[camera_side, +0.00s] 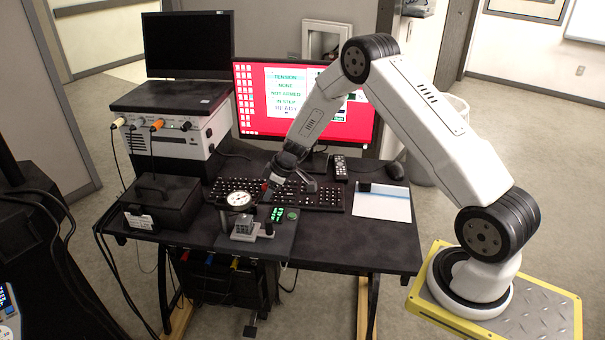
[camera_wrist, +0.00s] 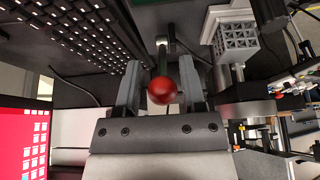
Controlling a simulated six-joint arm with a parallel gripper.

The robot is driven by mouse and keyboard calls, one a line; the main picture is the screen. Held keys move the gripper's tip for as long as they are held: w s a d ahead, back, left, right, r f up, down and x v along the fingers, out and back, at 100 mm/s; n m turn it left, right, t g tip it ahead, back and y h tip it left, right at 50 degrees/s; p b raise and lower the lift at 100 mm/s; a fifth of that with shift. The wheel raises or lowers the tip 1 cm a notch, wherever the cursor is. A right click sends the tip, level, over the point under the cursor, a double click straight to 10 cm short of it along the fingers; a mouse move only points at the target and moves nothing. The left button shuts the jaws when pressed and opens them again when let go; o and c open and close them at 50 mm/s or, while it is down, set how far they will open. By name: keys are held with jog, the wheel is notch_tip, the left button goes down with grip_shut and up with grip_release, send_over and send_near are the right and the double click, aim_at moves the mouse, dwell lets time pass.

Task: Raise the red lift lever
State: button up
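The red lift lever has a red ball knob (camera_wrist: 162,91) on a dark rod that runs to a mount at the top of the wrist view. My gripper (camera_wrist: 160,95) has one finger on each side of the knob, with a narrow gap showing on both sides. In the side view my gripper (camera_side: 270,190) reaches down to the knob. A grey lattice specimen (camera_wrist: 235,42) stands on the tester, to the right of the lever in the wrist view.
A round dial gauge (camera_side: 239,199) and a small grey fixture (camera_side: 243,228) stand close to my gripper. The keyboard (camera_side: 318,196) lies right behind it, with a red monitor (camera_side: 250,118) beyond. A black box (camera_side: 160,201) is at the left.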

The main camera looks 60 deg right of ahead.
jog(key=shift+o, duration=0.9)
jog(key=shift+r, duration=0.1)
jog(key=shift+v, duration=2.65)
